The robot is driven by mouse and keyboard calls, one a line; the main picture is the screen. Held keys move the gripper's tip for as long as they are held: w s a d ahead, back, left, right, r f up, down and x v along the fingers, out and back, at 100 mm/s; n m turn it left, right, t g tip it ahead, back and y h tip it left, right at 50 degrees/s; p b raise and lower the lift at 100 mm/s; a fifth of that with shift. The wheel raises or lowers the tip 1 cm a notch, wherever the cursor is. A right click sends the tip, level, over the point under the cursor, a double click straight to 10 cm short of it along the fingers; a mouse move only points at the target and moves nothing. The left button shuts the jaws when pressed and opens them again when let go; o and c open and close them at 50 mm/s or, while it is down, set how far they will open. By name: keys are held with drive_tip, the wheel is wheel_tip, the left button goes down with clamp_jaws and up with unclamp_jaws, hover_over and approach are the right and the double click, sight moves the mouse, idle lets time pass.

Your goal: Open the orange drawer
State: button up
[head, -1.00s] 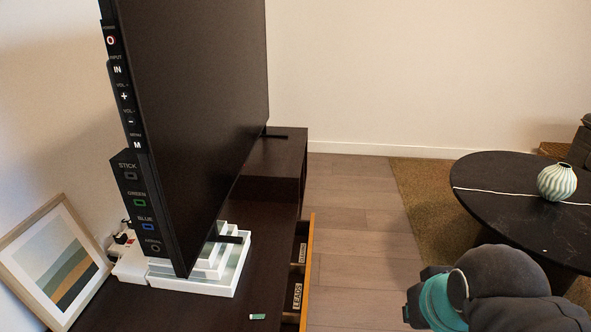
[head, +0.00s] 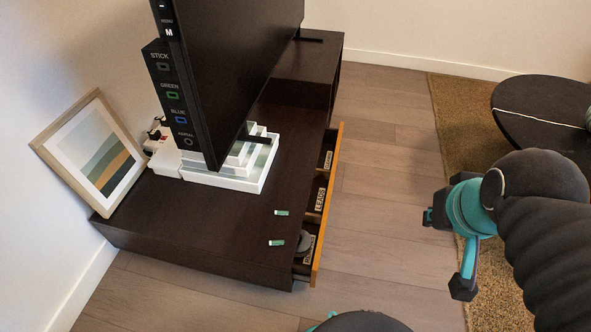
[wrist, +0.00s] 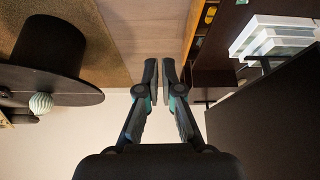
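The orange drawer (head: 326,215) has a long orange front on the dark low cabinet (head: 190,235). It stands partly pulled out, with labelled compartments and a round grey item showing inside. Its orange front also shows at the top of the wrist view (wrist: 194,24). My gripper (wrist: 159,66) has its two fingers together, with only a thin gap and nothing between them. In the head view my arm stands to the right of the drawer, apart from it; the fingertips cannot be made out clearly there.
A television (head: 235,65) and white stacked trays (head: 225,180) stand on the cabinet, with two small green-and-white items (head: 277,243). A framed picture (head: 95,155) leans at left. A round black table (head: 545,115) stands on the rug (head: 460,110). Wooden floor (head: 385,200) is clear beside the drawer.

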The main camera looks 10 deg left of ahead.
drive_tip(key=o, duration=0.4)
drive_tip(key=shift+a+f, duration=0.15)
drive_tip(key=shift+o, duration=0.8)
drive_tip(key=w+a+f+n+g, duration=0.1)
drive_tip(key=w+a+f+g, duration=0.1)
drive_tip(key=f, duration=0.3)
drive_tip(key=shift+w+f+g, duration=0.2)
drive_tip(key=shift+w+g, duration=0.2)
drive_tip(key=shift+w, duration=0.1)
drive_tip(key=g+b, duration=0.1)
drive_tip(key=g, duration=0.3)
hover_over(323, 227)
drive_tip(key=d, duration=0.1)
wheel_tip(323, 227, down, 33)
drive_tip(key=w, duration=0.3)
drive_tip(key=shift+a+r+m+t, duration=0.25)
drive_tip(key=shift+a+m+t, duration=0.1)
drive_tip(key=shift+m+t, duration=0.05)
drive_tip(key=shift+w, duration=0.2)
drive_tip(key=shift+a+f+m, duration=0.1)
drive_tip(key=shift+f+m, duration=0.2)
drive_tip(key=shift+f, duration=0.25)
wheel_tip(323, 227, down, 13)
drive_tip(key=shift+r+b, duration=0.15)
drive_tip(key=shift+b, duration=0.25)
